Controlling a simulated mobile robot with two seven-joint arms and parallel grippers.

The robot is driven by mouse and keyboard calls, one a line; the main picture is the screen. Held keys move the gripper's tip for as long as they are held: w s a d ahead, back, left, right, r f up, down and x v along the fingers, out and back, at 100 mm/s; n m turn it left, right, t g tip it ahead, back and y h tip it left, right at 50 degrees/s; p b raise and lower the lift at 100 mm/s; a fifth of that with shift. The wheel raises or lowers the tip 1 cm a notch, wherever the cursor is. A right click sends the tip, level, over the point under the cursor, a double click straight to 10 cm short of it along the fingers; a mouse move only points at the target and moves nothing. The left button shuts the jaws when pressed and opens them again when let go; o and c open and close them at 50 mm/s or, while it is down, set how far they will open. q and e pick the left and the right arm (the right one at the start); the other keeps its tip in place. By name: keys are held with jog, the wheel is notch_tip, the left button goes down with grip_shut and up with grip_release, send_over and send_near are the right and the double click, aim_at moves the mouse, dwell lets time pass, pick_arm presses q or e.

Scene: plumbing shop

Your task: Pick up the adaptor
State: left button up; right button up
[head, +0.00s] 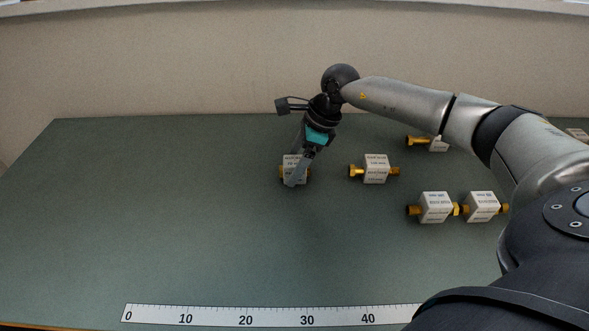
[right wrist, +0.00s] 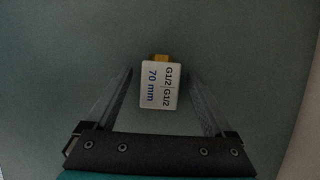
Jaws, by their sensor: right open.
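An adaptor (head: 291,161), a white labelled block with brass ends, lies on the green table at the middle of the head view. In the right wrist view the adaptor (right wrist: 158,87) shows its label "G1/2 G1/2 70 mm" and one brass end. My right gripper (head: 296,182) is at this adaptor and partly hides it in the head view. In the right wrist view its fingers are spread wide, one on each side of the block, with clear gaps to it. My left gripper is not in view.
Another adaptor (head: 376,169) lies to the right. Two more, one (head: 436,208) and one (head: 481,207), lie nearer the front right. One (head: 438,144) is partly behind my right arm. A ruler (head: 270,315) runs along the front edge. The table's left side (head: 150,220) is clear.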

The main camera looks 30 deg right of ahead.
grip_shut()
jog(key=shift+r, duration=0.1)
dwell(0.5)
jog(key=shift+r, duration=0.1)
